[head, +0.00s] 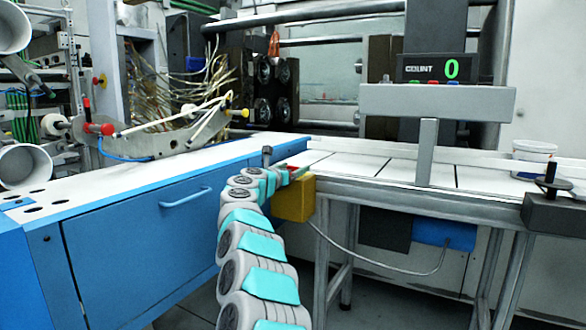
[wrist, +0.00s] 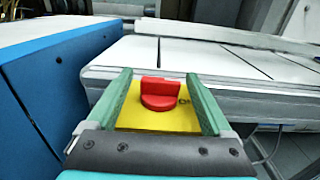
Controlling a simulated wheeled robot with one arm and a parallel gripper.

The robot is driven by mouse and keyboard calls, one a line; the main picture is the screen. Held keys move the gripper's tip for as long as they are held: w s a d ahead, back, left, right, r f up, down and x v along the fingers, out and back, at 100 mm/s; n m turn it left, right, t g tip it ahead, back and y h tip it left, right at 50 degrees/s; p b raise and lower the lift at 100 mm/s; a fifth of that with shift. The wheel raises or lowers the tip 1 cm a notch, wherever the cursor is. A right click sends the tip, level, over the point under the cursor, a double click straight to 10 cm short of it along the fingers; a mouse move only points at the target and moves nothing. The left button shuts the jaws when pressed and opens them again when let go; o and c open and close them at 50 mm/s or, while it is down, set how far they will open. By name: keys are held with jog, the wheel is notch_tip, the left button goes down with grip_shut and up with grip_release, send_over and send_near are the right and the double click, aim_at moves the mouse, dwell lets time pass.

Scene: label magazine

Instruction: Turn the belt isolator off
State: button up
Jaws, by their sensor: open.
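The belt isolator is a yellow box (head: 294,200) at the left end of the conveyor in the head view. Its red rotary knob (wrist: 162,93) sits on the yellow top face (wrist: 130,119) in the wrist view. The knob's raised grip bar runs roughly across the picture, left to right. My gripper (wrist: 158,88) is open, with one green finger on each side of the knob and a gap to it on both sides. I cannot tell the height of the fingertips over the yellow face. In the head view my gripper hides part of the knob.
The white conveyor (head: 388,172) runs right from the isolator, with a counter display (head: 437,69) reading 0 above it. A blue cabinet (head: 150,225) with a handle stands close on the left. A grey cable (head: 372,265) hangs below the isolator. A white tub (head: 533,158) stands at far right.

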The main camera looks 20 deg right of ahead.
grip_shut()
dwell(0.6)
